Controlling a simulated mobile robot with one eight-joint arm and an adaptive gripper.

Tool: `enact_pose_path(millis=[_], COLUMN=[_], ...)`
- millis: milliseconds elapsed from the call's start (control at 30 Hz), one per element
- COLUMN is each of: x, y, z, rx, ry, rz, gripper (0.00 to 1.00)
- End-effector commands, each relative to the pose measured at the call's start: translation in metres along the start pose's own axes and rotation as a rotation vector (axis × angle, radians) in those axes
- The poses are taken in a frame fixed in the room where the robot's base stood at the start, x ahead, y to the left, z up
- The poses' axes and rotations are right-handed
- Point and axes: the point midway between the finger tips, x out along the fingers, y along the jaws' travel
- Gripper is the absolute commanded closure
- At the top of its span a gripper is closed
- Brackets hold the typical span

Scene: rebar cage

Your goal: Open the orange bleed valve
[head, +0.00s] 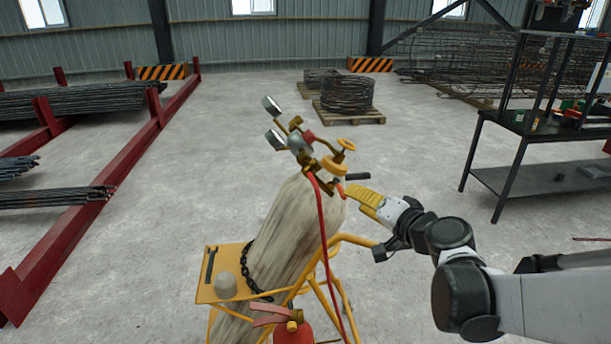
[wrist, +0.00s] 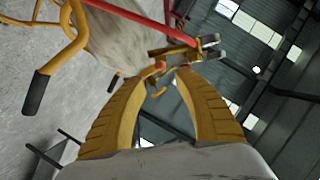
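A gas cylinder (head: 285,235) stands tilted on a yellow cart, with a brass regulator on top. An orange round knob (head: 346,144) sits at the upper right of the regulator, above a larger golden-orange handwheel (head: 333,165). I cannot tell for sure which one is the bleed valve. My gripper (head: 352,193) has yellow fingers and is just right of the cylinder's top, below the handwheel. In the wrist view my gripper (wrist: 160,75) is open with a gap between its fingertips. Small orange and brass fittings (wrist: 160,66) show beyond that gap; contact is not clear.
Two gauges (head: 274,122) stick out left of the regulator. A red hose (head: 322,240) hangs down the cylinder's front. The yellow cart (head: 228,258) has a black handle (wrist: 36,92) near my gripper. A dark workbench (head: 540,130) stands right; open floor lies behind.

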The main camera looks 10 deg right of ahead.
Motion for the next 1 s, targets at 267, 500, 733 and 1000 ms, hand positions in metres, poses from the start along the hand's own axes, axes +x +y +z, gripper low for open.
enact_pose_path(millis=[267,500,733,1000], x=[0.054,0.071,0.072,0.072], y=[0.001,0.0,0.0,0.0], z=[0.002,0.001,0.001,0.001], rx=[-0.002,-0.001,-0.001,-0.001], ry=[-0.003,-0.001,-0.001,-0.001], rz=[0.0,0.0,0.001,0.001], gripper=[0.62,0.62,0.62,1.0])
